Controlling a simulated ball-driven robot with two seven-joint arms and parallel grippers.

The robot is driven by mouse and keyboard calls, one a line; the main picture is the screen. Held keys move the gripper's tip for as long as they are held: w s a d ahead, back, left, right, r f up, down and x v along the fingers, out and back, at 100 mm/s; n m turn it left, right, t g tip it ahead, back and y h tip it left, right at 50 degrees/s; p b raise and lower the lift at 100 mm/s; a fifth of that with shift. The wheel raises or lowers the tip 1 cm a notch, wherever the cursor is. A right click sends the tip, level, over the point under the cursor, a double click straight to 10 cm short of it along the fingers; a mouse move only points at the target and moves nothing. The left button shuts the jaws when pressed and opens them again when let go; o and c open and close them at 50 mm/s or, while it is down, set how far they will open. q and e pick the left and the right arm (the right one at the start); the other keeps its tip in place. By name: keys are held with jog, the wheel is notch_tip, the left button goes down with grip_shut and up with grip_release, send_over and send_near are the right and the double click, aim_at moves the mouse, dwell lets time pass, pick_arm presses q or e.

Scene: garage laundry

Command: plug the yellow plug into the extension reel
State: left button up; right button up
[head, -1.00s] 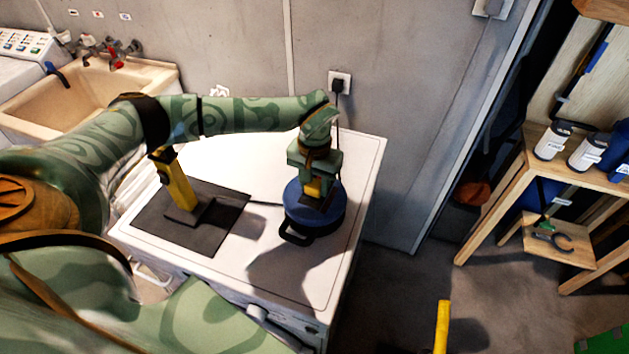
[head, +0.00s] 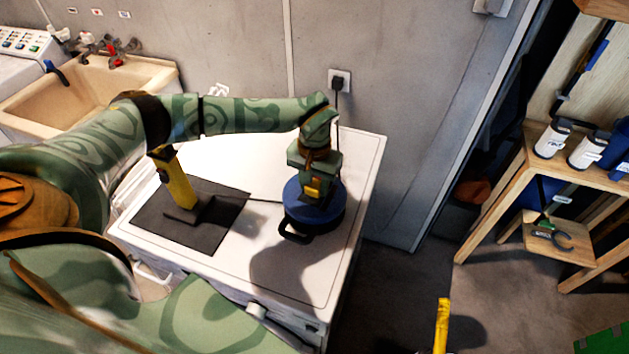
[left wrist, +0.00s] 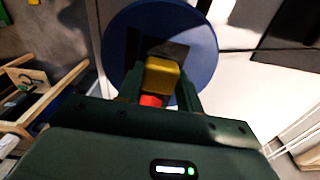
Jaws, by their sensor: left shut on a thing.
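The yellow plug (head: 314,187) is between the fingers of my left gripper (head: 317,194), which is shut on it. The gripper points down over the blue extension reel (head: 296,194) on the white machine top. In the left wrist view the yellow plug (left wrist: 162,76) sits between the fingers, with a red part behind it. The blue disc of the reel (left wrist: 200,42) surrounds it there, with a dark patch at the plug's far end. I cannot tell whether the plug is seated in a socket. My right gripper is not in view.
A yellow upright tool (head: 178,187) stands on a black mat (head: 213,223) left of the reel, and a thin dark cord runs between mat and reel. A wall outlet (head: 338,80) is behind. A wooden shelf (head: 565,170) with bottles stands at the right.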

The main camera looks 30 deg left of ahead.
pick_arm(q)
jog(key=shift+f, duration=0.1)
jog(key=o, duration=1)
notch_tip(320, 180, up, 16)
jog(key=shift+r+p, duration=0.2)
jog(key=shift+p, duration=1)
